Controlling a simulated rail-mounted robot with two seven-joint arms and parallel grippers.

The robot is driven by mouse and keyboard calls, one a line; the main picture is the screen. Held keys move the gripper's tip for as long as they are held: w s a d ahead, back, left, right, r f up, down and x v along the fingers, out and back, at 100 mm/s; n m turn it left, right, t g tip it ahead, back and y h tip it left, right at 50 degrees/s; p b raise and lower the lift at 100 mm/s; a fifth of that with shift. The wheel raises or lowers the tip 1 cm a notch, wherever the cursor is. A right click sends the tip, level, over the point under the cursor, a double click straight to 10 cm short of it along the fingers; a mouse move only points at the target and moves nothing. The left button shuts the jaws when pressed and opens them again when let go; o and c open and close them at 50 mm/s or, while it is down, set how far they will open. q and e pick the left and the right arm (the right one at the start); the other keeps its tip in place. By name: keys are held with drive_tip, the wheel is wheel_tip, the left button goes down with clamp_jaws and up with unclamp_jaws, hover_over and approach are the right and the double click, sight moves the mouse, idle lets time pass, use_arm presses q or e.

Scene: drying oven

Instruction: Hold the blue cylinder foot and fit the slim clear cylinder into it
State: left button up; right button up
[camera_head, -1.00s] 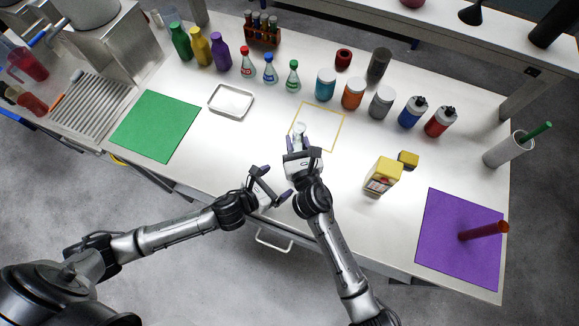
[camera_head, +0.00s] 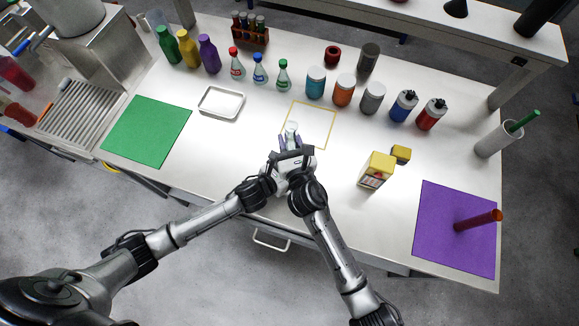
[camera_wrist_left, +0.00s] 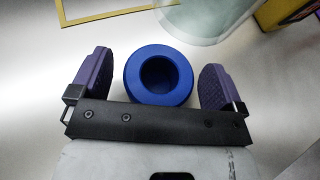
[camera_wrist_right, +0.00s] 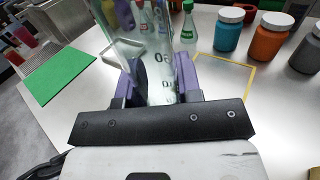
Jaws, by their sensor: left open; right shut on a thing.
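The blue cylinder foot (camera_wrist_left: 159,76) is a round ring with a dark central hole, seen from above in the left wrist view. My left gripper (camera_wrist_left: 158,80) is open, with one purple finger on each side of the foot and small gaps between. The slim clear cylinder (camera_wrist_right: 155,75) has dark markings and stands between the purple fingers of my right gripper (camera_wrist_right: 158,85), which is shut on it. Its round clear end also shows at the top of the left wrist view (camera_wrist_left: 205,18). In the head view both grippers are close together and the foot is hidden.
A yellow square outline (camera_head: 332,125) lies just beyond the grippers. A white tray (camera_head: 221,117) and a green mat (camera_head: 147,131) are to the left. A yellow box (camera_head: 377,169) stands to the right. Jars and flasks line the back.

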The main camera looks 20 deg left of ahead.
use_arm(q)
drive_tip(key=c, duration=1)
idle(0.8)
idle(0.4)
use_arm(e)
drive_tip(key=shift+f, duration=2.75)
use_arm(q)
drive_tip(key=shift+d, duration=0.15)
use_arm(e)
drive_tip(key=shift+s+f, duration=0.1)
drive_tip(key=shift+f, duration=0.2)
